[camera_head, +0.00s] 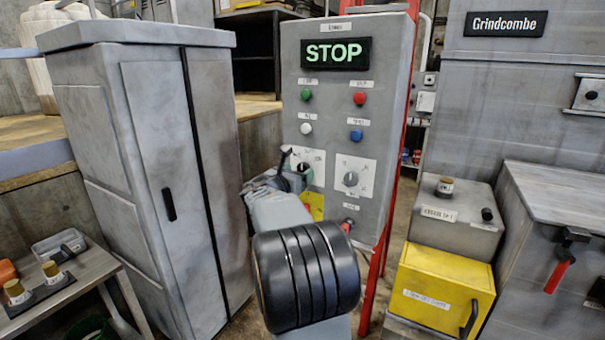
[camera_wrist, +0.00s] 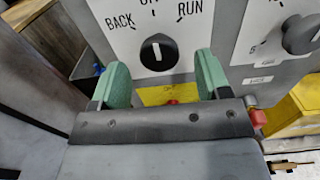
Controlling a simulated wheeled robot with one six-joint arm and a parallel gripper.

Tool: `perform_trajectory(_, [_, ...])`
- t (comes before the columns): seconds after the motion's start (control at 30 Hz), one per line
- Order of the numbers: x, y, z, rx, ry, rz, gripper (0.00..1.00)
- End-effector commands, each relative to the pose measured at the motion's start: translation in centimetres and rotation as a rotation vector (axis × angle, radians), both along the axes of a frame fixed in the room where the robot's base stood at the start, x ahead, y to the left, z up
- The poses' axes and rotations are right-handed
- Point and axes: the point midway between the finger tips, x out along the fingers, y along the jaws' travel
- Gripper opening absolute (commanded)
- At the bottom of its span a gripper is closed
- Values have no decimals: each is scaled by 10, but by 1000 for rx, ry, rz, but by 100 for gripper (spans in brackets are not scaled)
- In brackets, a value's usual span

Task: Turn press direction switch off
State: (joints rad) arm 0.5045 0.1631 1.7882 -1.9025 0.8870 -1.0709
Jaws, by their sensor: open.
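The direction switch is a black round knob (camera_wrist: 158,52) on a white plate in the wrist view. "BACK" is printed at its left, "RUN" at its right, and a label cut off by the frame edge is above. A pale line on the knob points roughly up. My gripper (camera_wrist: 162,80) is open, with its green fingers apart on the left and right below the knob, nothing between them. I cannot tell whether they touch the panel. In the head view my gripper (camera_head: 297,172) is in front of the switch plate (camera_head: 318,158) and partly hides it.
The grey control panel (camera_head: 335,90) has a lit "STOP" sign (camera_head: 336,53), with green, red, white and blue buttons below. A second knob (camera_head: 351,179) is to the right. A grey cabinet (camera_head: 150,170) stands left of my arm; a yellow box (camera_head: 441,290) is right.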

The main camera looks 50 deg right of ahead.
Motion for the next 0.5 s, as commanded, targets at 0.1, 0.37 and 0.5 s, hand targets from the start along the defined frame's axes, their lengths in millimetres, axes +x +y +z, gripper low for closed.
perform_trajectory(0.1, [-6,27,-2,-1,-2,4,70])
perform_trajectory(0.37, [-18,73,-1,-1,-1,4,70])
perform_trajectory(0.5, [-22,88,-1,-1,-1,2,70])
